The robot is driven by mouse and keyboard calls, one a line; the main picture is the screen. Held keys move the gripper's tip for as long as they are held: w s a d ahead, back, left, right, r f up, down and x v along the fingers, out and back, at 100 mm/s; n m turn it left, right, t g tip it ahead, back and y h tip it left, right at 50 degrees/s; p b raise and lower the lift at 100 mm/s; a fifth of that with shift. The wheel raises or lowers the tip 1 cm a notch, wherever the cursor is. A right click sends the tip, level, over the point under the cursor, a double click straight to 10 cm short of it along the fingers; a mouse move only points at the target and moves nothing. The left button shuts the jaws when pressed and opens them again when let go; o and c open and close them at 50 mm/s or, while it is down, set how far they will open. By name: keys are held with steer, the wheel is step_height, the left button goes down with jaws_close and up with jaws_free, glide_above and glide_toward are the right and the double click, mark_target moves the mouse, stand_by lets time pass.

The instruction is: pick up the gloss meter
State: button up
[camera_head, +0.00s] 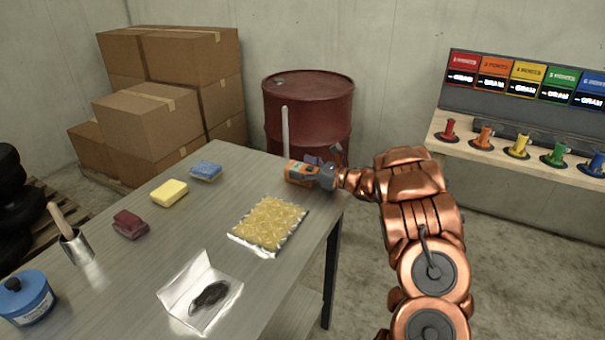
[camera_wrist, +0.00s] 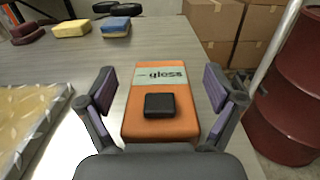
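The gloss meter is an orange box (camera_wrist: 162,128) with a grey label reading "gloss" and black parts on top. It lies on the metal table near its far right edge, and also shows in the head view (camera_head: 297,172). My gripper (camera_wrist: 160,92) is open, with one finger on each side of the gloss meter. In the head view my gripper (camera_head: 318,172) reaches in from the right and partly hides the gloss meter.
A foil tray of yellow pieces (camera_head: 268,224) lies near the gloss meter. Blue (camera_head: 206,171), yellow (camera_head: 169,192) and dark red (camera_head: 130,224) blocks lie farther left. A red drum (camera_head: 308,105) stands behind the table, by an upright pale post (camera_head: 285,132).

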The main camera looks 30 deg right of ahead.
steer(key=c, duration=1.3)
steer(key=shift+r, duration=0.15)
steer(key=shift+c, duration=0.2)
